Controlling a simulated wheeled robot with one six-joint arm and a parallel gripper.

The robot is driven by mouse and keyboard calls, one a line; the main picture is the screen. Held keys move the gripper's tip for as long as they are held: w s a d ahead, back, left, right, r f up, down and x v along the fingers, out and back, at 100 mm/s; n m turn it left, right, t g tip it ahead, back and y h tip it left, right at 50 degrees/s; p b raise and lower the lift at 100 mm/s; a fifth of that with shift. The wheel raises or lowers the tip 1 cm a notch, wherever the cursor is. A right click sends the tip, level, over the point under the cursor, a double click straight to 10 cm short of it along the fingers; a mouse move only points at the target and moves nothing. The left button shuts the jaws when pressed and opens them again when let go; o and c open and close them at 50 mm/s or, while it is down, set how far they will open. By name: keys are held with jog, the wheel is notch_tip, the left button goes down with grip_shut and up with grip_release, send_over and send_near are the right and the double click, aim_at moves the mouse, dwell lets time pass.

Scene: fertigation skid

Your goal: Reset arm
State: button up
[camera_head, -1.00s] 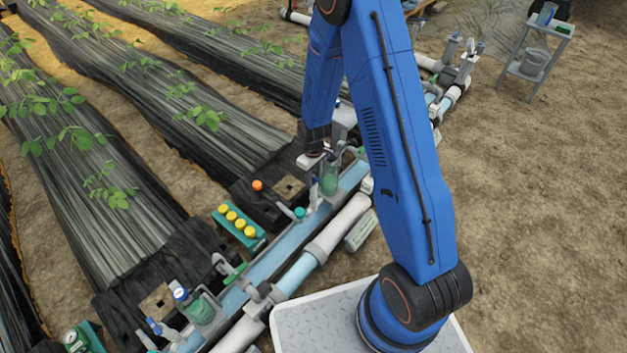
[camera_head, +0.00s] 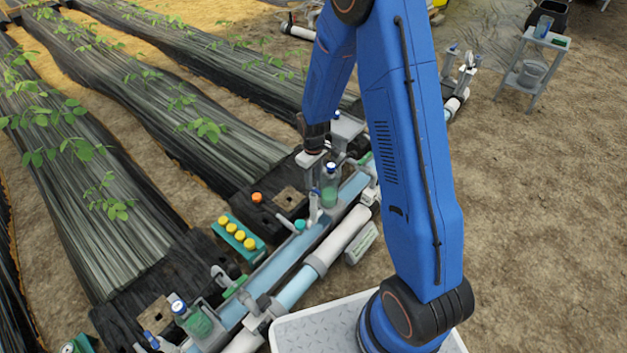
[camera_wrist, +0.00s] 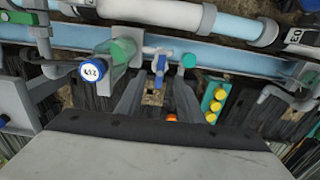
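My gripper (camera_head: 313,160) is at the end of my blue arm, above the pipe skid and just up and left of a clear canister with green contents (camera_head: 329,190). In the wrist view two grey fingers (camera_wrist: 157,95) stand apart with nothing held between them. Beyond the gap are a blue-handled valve (camera_wrist: 161,65) and a dark block with a tan square (camera_wrist: 153,97). A canister with a blue-rimmed, marked cap (camera_wrist: 92,71) is left of the fingers. In the head view the fingers are small and partly hidden by the arm.
A green box with several yellow knobs (camera_head: 238,236) and an orange knob (camera_head: 257,198) lie near the skid. White and blue pipes (camera_head: 300,280) run diagonally past. Plant beds under black film fill the left.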

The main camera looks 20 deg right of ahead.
jog(key=s+d+r+m+t, duration=0.15)
jog(key=s+r, duration=0.35)
jog(key=r, duration=0.7)
jog(key=s+d+r+m+t, duration=0.15)
jog(key=s+r, duration=0.35)
jog(key=r, duration=0.8)
jog(key=s+d+r+m, duration=0.1)
jog(key=s+r, duration=0.3)
jog(key=s, duration=0.3)
jog(key=s+d+r+m+t, duration=0.1)
jog(key=s+r, duration=0.3)
jog(key=s, duration=0.4)
jog(key=s+d+r+m, duration=0.1)
jog(key=s+r, duration=0.3)
jog(key=s, duration=0.4)
jog(key=shift+d+r+m+t, duration=0.15)
jog(key=shift+d+m+t, duration=0.25)
jog(key=shift+d, duration=0.1)
